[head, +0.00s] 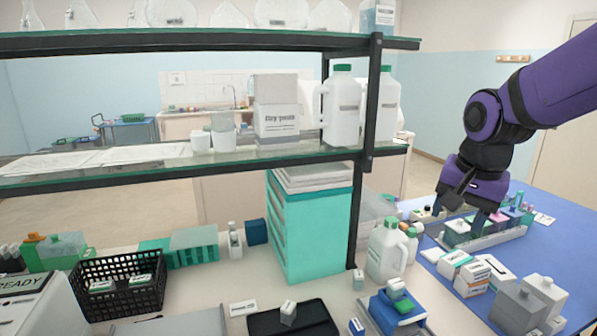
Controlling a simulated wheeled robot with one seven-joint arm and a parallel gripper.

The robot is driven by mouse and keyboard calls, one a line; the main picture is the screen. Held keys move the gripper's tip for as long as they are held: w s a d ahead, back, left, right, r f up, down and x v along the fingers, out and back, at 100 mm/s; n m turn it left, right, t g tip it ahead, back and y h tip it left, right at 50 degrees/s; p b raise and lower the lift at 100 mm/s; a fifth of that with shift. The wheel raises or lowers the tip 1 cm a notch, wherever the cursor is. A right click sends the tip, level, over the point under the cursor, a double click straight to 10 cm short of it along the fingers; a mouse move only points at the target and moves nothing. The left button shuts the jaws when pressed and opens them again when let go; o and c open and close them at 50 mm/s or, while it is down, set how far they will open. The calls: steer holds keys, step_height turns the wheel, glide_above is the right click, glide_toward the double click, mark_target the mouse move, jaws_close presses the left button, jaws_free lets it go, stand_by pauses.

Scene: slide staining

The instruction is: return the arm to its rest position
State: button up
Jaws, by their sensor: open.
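My purple and black arm (505,110) reaches in from the upper right, bent, with its wrist pointing down. My gripper (459,213) is open, its dark fingers spread above the left part of a long tray of staining jars (487,238) on the blue mat (562,240). A pale block-shaped jar (457,231) is just below the fingers. I cannot tell whether the fingers touch it. The fingers partly hide the tray's left end.
A two-level glass shelf (130,162) with a black post (370,110) stands left of my arm. White jugs (386,250), small boxes (472,272) and grey containers (528,303) stand near the tray. A black basket (118,284) is at left. The mat's right side is mostly clear.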

steer(key=s+d+r+n+t, duration=0.1)
steer(key=s+r+n, duration=0.1)
steer(key=s, duration=0.6)
steer(key=s+d+r+n+t, duration=0.1)
steer(key=s+r+n, duration=0.2)
steer(key=s+n, duration=0.2)
steer(key=s, duration=0.3)
steer(key=shift+s+d, duration=0.3)
